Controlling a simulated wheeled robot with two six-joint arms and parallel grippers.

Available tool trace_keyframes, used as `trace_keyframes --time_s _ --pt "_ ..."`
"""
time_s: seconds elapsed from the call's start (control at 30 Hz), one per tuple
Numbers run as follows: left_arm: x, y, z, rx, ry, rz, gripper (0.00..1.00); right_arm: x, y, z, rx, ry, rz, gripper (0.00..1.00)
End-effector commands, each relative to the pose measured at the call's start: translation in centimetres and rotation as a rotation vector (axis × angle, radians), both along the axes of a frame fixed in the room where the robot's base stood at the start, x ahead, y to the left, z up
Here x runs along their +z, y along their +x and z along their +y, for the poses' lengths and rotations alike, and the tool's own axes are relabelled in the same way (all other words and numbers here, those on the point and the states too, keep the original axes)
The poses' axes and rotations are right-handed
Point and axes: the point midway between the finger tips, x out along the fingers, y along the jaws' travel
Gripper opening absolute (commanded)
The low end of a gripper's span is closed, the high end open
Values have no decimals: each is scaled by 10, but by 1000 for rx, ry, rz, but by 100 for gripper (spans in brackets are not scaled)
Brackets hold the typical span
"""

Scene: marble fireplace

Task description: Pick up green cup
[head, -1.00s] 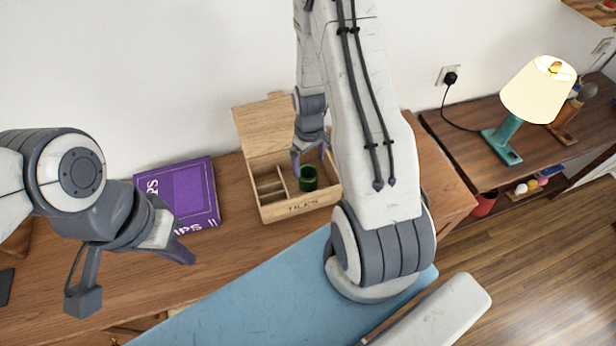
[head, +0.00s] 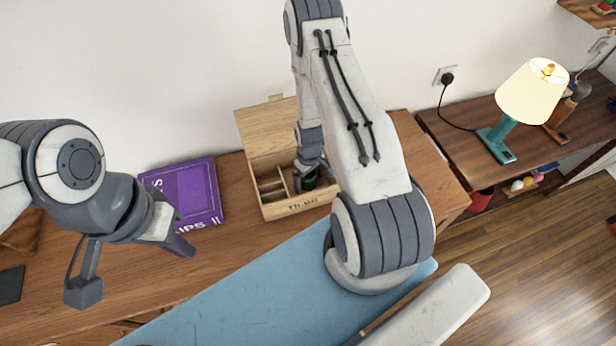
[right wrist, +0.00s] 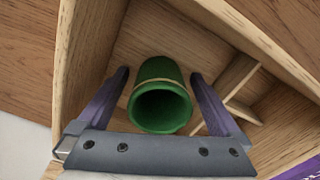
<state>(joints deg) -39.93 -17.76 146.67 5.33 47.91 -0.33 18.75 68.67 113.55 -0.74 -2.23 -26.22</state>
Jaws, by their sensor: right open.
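The green cup (right wrist: 160,97) stands in the large compartment of an open wooden box (head: 296,207). Its round mouth faces the camera in the right wrist view, and a tan band runs around it below the rim. In the head view the cup (head: 309,181) is partly hidden by my right gripper (head: 312,180). In the right wrist view my right gripper (right wrist: 160,105) is open, with one purple finger on each side of the cup and a gap visible on both sides. My left gripper (head: 186,245) is above the desk at left, empty; its finger opening is not clear.
The box's raised lid (head: 265,130) and dividers (right wrist: 236,85) stand close to the right gripper. A purple book (head: 190,195) lies left of the box. A lamp (head: 533,92) stands on the side table.

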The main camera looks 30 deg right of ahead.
Motion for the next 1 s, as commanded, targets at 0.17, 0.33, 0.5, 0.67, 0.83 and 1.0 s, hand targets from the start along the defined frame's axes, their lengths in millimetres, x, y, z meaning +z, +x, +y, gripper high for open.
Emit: trace_keyframes --time_s 0.17,0.33,0.5,0.67,0.83,1.0 --pt "0 0 0 0 0 0 0 0 0 0 0 0 0 100" --pt "0 0 0 0 0 0 0 0 0 0 0 0 0 39" --pt "0 0 0 0 0 0 0 0 0 0 0 0 0 15" --pt "-1 0 0 0 0 0 0 1 0 0 0 0 0 15" --pt "-5 0 0 1 0 0 0 10 1 0 1 0 -1 15" --pt "-10 0 0 2 0 0 0 36 2 -1 0 -2 -4 15"
